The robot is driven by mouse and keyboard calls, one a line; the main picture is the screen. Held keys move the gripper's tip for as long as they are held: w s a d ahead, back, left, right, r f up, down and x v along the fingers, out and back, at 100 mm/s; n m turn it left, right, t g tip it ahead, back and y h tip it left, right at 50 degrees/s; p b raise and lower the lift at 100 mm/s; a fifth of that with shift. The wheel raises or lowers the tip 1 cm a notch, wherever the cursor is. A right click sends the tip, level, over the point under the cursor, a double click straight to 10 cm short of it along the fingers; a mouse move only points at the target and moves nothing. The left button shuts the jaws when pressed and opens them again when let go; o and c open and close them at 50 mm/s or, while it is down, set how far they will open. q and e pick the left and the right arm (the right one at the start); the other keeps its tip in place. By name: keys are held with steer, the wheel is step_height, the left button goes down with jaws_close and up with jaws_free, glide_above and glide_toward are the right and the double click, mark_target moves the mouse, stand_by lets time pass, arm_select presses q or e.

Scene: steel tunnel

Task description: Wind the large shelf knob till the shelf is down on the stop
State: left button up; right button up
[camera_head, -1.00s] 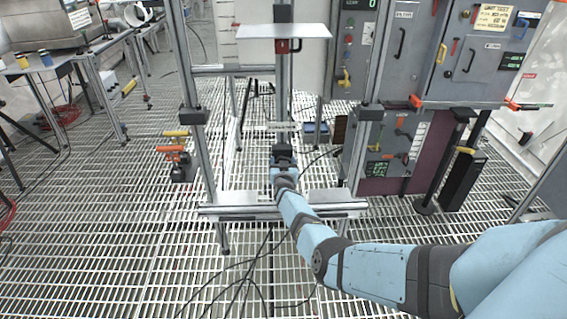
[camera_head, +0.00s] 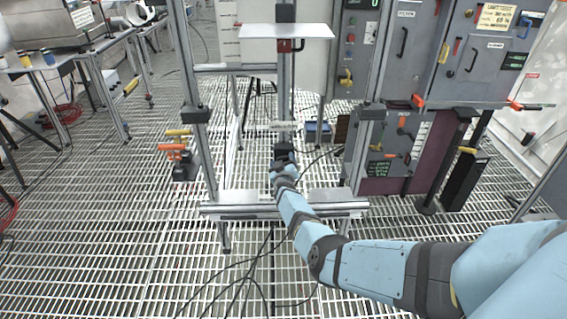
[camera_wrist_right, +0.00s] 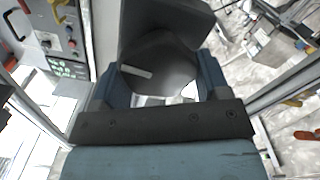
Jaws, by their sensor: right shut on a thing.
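The shelf (camera_head: 286,32) is a flat pale plate high on the upright rail of the metal frame. A red-and-black part sits just under it. A short pale bar (camera_head: 283,126) crosses the rail well below; I cannot tell whether it is the stop. My right gripper (camera_head: 284,153) is low at the front of the rail, shut on the dark knob. In the right wrist view the large dark knob (camera_wrist_right: 160,62), with a pale mark on its face, sits between the blue-grey fingers. In the head view my gripper mostly hides the knob. My left gripper is not in view.
The frame's lower crossbar (camera_head: 235,211) runs beneath my right forearm. Grey control cabinets (camera_head: 400,60) stand at the right. An orange drill (camera_head: 178,155) is left of the frame. Black cables (camera_head: 245,278) lie on the grated floor, and tables stand at the left.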

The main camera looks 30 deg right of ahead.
steer(key=o, duration=0.9)
arm_select(q)
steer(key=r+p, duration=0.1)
steer(key=p, duration=0.2)
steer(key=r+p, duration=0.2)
steer(key=p, duration=0.2)
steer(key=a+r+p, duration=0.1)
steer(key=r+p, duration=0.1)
steer(key=p, duration=0.2)
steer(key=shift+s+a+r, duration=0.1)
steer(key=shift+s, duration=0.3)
arm_select(e)
steer(key=v, duration=1.3)
steer(key=shift+s+a, duration=0.15)
steer(key=shift+s, duration=0.2)
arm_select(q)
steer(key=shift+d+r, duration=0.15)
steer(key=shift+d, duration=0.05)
arm_select(e)
steer(key=shift+s, duration=0.1)
